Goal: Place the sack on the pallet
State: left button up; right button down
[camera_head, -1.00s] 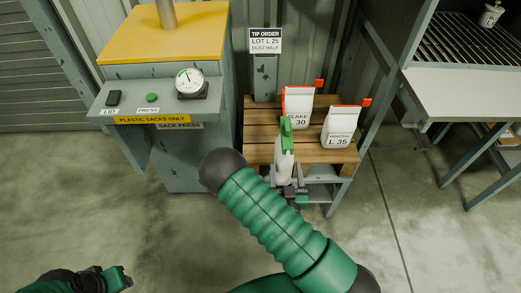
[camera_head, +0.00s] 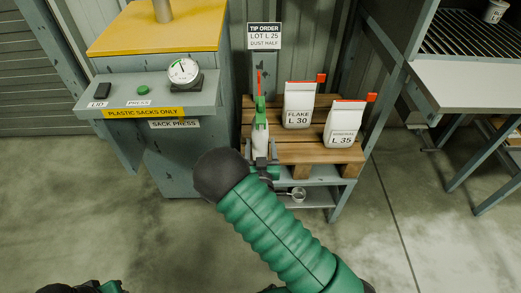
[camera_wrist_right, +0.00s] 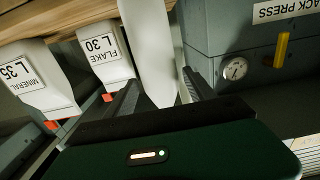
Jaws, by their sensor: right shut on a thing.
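My right gripper (camera_head: 262,168) is shut on a white sack (camera_head: 260,138) seen edge-on, with a green piece and a thin red strip above it. The sack stands upright at the left end of the wooden pallet (camera_head: 310,153); I cannot tell whether its base touches the boards. In the right wrist view the sack (camera_wrist_right: 150,45) lies between the dark fingers (camera_wrist_right: 160,88). A FLAKE L 30 sack (camera_head: 298,104) and a MINERAL L 35 sack (camera_head: 344,124) stand on the pallet to its right. My left gripper (camera_head: 85,288) is mostly cut off at the bottom left.
The grey sack press (camera_head: 180,150) with yellow top and gauge (camera_head: 183,72) stands close left of the pallet. A sign reading LOT L 25, DUST HALF (camera_head: 264,36) hangs behind. A grated bench (camera_head: 470,85) is at right. A metal cup (camera_head: 298,194) sits on the lower shelf.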

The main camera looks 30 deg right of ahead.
jog(key=shift+a+f, duration=0.1)
jog(key=shift+f, duration=0.3)
pick_arm(q)
jog(key=shift+a+f, duration=0.1)
jog(key=shift+f, duration=0.15)
pick_arm(e)
jog(key=shift+r, duration=0.1)
jog(key=shift+c, duration=1.6)
grip_release()
jog(key=shift+f, duration=0.25)
